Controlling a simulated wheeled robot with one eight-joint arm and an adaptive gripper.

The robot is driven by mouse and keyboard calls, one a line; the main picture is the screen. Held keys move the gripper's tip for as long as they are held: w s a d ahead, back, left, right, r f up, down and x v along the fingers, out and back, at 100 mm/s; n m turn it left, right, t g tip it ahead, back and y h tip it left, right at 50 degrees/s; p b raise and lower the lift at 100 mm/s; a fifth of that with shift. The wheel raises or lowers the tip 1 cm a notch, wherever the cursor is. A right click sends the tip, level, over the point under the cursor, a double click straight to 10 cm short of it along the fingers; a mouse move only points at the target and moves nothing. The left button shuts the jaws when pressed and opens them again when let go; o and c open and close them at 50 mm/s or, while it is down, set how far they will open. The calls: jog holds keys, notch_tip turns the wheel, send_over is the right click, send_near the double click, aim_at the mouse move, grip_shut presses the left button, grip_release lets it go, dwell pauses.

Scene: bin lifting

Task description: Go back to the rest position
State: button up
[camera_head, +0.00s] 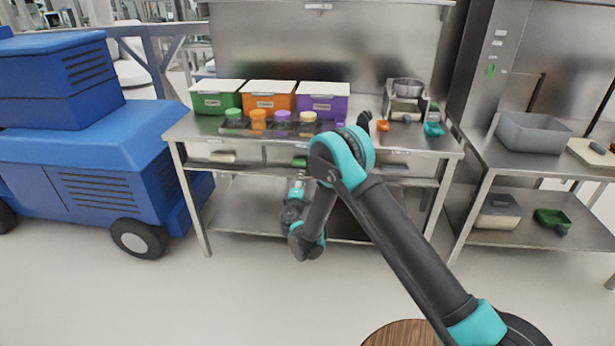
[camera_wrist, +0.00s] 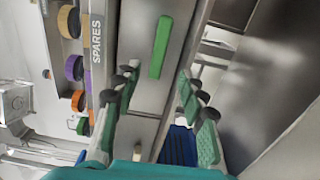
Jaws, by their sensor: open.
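My gripper (camera_wrist: 157,82) is open in the wrist view, its green-padded fingers apart with nothing between them. In the head view my gripper (camera_head: 299,178) is small and partly unclear, in front of the steel workbench near its shelf edge. A green block (camera_wrist: 161,47) lies beyond the fingertips on a grey surface; a green item (camera_head: 300,162) also shows under the benchtop in the head view. Green (camera_head: 215,102), orange (camera_head: 267,104) and purple (camera_head: 322,107) bins with white tops stand in a row at the back of the bench.
Several jars with coloured lids (camera_head: 282,116) stand before the bins. A metal appliance (camera_head: 405,100) is at the bench's right. A blue vehicle (camera_head: 80,150) stands left, close to the bench. Another steel table (camera_head: 545,170) with a grey tub (camera_head: 535,135) is right. The front floor is mostly clear.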

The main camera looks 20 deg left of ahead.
jog(key=shift+d, duration=0.1)
jog(key=w+d+r+m+g+h, duration=0.1)
jog(key=w+d+r+m+h, duration=0.35)
jog(key=d, duration=0.65)
jog(key=s+d+r+m+g+h, duration=0.1)
jog(key=d+r+m+g, duration=0.15)
jog(key=d, duration=0.75)
jog(key=s+d+r+m+g+h, duration=0.1)
jog(key=d+r+m, duration=0.15)
jog(key=d, duration=0.65)
jog(key=s+d+r+m+g+h, duration=0.15)
jog(key=d+r, duration=0.25)
jog(key=d, duration=0.6)
jog(key=s+d+m+g+y, duration=0.1)
jog(key=s+d+m+g, duration=0.45)
jog(key=s+d, duration=1)
jog(key=s+f+m+g+y, duration=0.1)
jog(key=s+f+m, duration=0.1)
jog(key=s, duration=0.7)
jog(key=s+d+f+m+g+y, duration=0.1)
jog(key=s+f+m+y, duration=0.1)
jog(key=s, duration=0.7)
jog(key=shift+s+d+f, duration=0.15)
jog(key=shift+d+f, duration=0.05)
jog(key=shift+d, duration=0.05)
